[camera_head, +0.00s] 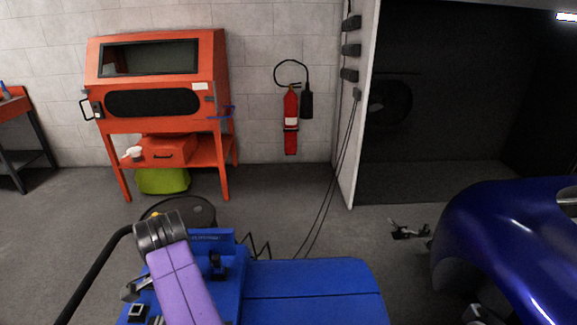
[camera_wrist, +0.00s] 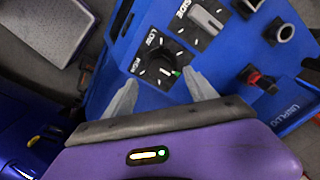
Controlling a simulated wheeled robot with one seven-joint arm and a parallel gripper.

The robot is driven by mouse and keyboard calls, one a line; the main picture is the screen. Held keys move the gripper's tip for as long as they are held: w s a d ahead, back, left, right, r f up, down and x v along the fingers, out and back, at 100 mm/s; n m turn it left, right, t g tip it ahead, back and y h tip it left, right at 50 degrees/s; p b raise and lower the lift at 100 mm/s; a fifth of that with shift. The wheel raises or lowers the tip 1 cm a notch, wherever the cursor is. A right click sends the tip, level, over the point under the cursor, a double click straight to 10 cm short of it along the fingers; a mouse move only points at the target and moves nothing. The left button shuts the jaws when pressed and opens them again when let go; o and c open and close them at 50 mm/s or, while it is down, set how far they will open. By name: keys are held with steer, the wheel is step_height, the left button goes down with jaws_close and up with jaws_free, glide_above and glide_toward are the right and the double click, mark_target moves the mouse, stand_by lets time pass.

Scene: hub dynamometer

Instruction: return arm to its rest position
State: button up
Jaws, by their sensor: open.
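My gripper (camera_wrist: 160,92) is open in the wrist view, with its two pale grey fingers spread apart and nothing between them. It points at a blue control panel (camera_wrist: 222,68). A black knob (camera_wrist: 166,62) marked LOW and HIGH is just beyond the fingertips. I cannot tell whether the fingers touch the panel. In the head view, my purple arm reaches over the blue machine (camera_head: 310,285), and the gripper is mostly hidden there.
The panel also carries a grey SIDE switch (camera_wrist: 206,18) and a red-black switch (camera_wrist: 262,82). An orange cabinet (camera_head: 217,80) and a fire extinguisher (camera_head: 291,115) are at the back wall. A dark blue car (camera_head: 500,235) is at right. Floor behind the machine is mostly clear.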

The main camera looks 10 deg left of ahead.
steer(key=shift+w+a+n, duration=0.25)
steer(key=shift+n, duration=0.05)
steer(key=w+a+r+n+t+y, duration=0.2)
steer(key=w+n+t+y, duration=0.1)
steer(key=w+t, duration=0.15)
steer(key=w+a+r+n+t+y, duration=0.2)
steer(key=w+t+y, duration=0.1)
steer(key=w, duration=0.2)
steer(key=s+d+f+n+t+y, duration=0.1)
steer(key=s+d+f+n+t, duration=0.15)
steer(key=d, duration=0.85)
steer(key=s+d+f+n+t+y, duration=0.1)
steer(key=s+d+t, duration=0.15)
steer(key=d, duration=0.95)
steer(key=s+d+r+t+h, duration=0.2)
steer(key=s+d+r+t, duration=0.1)
steer(key=s+d, duration=0.85)
steer(key=s+d+r+t+h, duration=0.2)
steer(key=s+d+r, duration=0.2)
steer(key=s+d, duration=0.75)
steer(key=s+d+m+g+h, duration=0.2)
steer(key=s+d, duration=0.4)
steer(key=s, duration=0.6)
steer(key=shift+f+m+g+h, duration=0.35)
steer(key=shift+f+m+h, duration=0.1)
steer(key=shift+h, duration=0.55)
